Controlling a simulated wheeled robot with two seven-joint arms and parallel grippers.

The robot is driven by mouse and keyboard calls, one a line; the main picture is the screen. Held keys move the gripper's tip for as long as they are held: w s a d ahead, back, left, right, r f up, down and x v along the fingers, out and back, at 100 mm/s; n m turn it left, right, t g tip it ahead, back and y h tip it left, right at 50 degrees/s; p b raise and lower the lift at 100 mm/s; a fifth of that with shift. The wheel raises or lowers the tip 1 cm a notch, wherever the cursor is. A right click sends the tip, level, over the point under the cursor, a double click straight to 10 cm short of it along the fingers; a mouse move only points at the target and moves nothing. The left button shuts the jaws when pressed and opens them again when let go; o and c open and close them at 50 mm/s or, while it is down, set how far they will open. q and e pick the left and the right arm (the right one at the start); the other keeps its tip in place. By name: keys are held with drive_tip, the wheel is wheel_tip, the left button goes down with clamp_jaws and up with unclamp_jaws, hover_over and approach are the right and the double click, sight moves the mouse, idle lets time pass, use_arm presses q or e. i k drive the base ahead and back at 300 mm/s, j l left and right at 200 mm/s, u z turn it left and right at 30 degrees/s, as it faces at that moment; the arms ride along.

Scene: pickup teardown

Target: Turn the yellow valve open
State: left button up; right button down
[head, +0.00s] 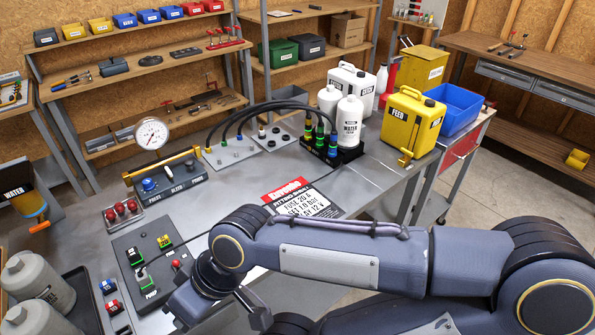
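A yellow tap (405,158) sits low on the front of the yellow FEED canister (412,120), at the right end of the bench. A yellow bar-shaped handle (160,166) also lies across the back of a grey box (165,187) with a blue knob, below a round gauge (151,133). I cannot tell from this view which one is the valve, or its exact setting. My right arm crosses the lower picture from the right. Its gripper (222,309) is over the near part of the bench, apart from both yellow parts; its fingers look spread and empty. My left gripper is out of view.
A grey switch panel (150,262) and red-capped parts (122,212) lie near my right gripper. Grey cylinders (40,283) stand at lower left. The bench (235,195) is clear around the red-headed label sheet (300,198).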

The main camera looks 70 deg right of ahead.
sight(407, 152)
drive_tip(key=z, duration=3.15)
